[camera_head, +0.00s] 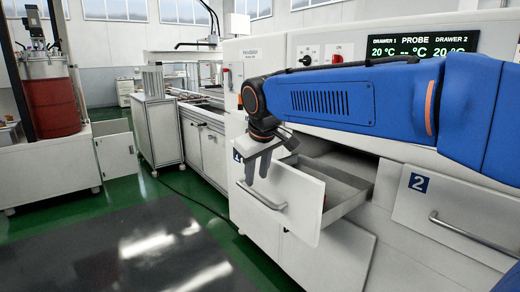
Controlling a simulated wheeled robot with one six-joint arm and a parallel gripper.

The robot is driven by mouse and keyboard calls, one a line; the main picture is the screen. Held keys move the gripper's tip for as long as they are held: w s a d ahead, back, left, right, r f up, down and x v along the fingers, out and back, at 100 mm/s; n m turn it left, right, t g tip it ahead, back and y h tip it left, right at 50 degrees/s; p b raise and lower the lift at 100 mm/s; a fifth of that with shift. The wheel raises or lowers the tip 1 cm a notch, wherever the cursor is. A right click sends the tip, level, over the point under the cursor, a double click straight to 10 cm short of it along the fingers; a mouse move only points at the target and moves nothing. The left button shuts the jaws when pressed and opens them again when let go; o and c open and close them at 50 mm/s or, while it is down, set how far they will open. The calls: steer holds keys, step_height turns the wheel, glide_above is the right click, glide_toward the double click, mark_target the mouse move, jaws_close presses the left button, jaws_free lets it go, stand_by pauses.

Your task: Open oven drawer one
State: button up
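Drawer one (305,207) is the white drawer under the "DRAWER 1" readout. It stands pulled out, and its grey inside (350,190) shows behind the front panel. Its bar handle (268,200) runs across the lower left of the front. My gripper (258,175) points down in front of the upper left of the drawer front, above the handle. Its two fingers are apart with nothing seen between them, and they appear clear of the handle. The gripper and wrist partly hide the drawer's number label. My blue arm hides part of the oven face.
Drawer two (460,215), marked with a blue "2" label (418,183), is shut at the right. A display (422,47) shows 20 °C for both drawers. A white door panel (330,258) stands below drawer one. Open floor (130,250) lies at the left.

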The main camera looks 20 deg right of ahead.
steer(key=v, duration=1)
steer(key=shift+r, duration=0.3)
steer(key=shift+s, duration=0.1)
steer(key=s+d+f+m, duration=0.1)
steer(key=s+d+f, duration=0.2)
steer(key=s+f, duration=0.4)
steer(key=s+d+f+m, duration=0.2)
steer(key=s+d+f, duration=0.1)
steer(key=s+f, duration=0.4)
steer(key=s+d+f+m, duration=0.1)
steer(key=s+d+f, duration=0.2)
steer(key=s+f, duration=0.4)
step_height(320, 180, down, 6)
steer(key=shift+d+r, duration=0.1)
steer(key=shift+d, duration=0.15)
steer(key=shift+a, duration=0.1)
